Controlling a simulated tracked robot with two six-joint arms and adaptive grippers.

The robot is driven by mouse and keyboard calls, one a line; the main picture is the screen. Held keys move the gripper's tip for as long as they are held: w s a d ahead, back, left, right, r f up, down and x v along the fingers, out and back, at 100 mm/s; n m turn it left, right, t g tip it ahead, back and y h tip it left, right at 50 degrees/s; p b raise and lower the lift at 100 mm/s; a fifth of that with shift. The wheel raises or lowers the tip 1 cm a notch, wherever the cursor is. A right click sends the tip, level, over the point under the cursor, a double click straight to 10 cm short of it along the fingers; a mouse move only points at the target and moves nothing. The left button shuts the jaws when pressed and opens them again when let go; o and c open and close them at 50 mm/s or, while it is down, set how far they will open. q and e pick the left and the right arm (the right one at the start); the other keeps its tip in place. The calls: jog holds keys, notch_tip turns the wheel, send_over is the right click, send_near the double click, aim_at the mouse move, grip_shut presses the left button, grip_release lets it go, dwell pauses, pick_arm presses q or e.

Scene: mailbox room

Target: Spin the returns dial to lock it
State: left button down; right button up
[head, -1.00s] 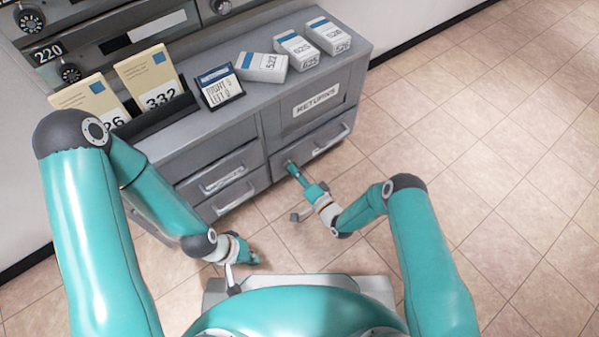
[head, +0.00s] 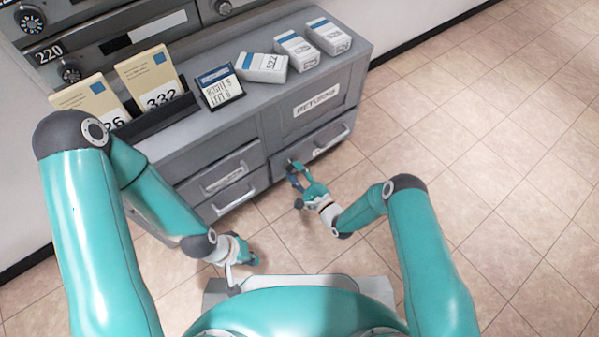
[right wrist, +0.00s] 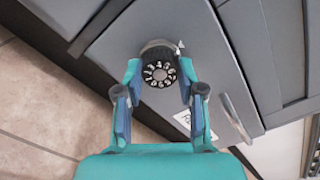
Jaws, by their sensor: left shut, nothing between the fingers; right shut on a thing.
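The returns dial (right wrist: 159,72) is a dark round knob with white numerals on a grey panel. The right wrist view shows it between the fingertips of my right gripper, with a small pale pointer mark (right wrist: 180,45) beside it. My left gripper (head: 246,260) is shut and empty, low in front of the drawers. The dial's exact setting is too small to read surely.
A bar handle (head: 331,141) sits right of the dial. Two drawers with handles are at the left. The countertop holds several white numbered boxes, a note card (head: 220,87) reading RIGHT and LEFT, and folders in a black holder. Tiled floor (head: 480,170) is clear at right.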

jog(key=m, duration=1)
jog(key=shift+d+f+m, duration=0.2)
jog(key=shift+m, duration=0.1)
dwell(0.4)
jog(key=o, duration=1.1)
jog(key=shift+o, duration=0.2)
jog(key=shift+a, duration=0.1)
jog(key=v, duration=0.7)
jog(key=shift+s, duration=0.2)
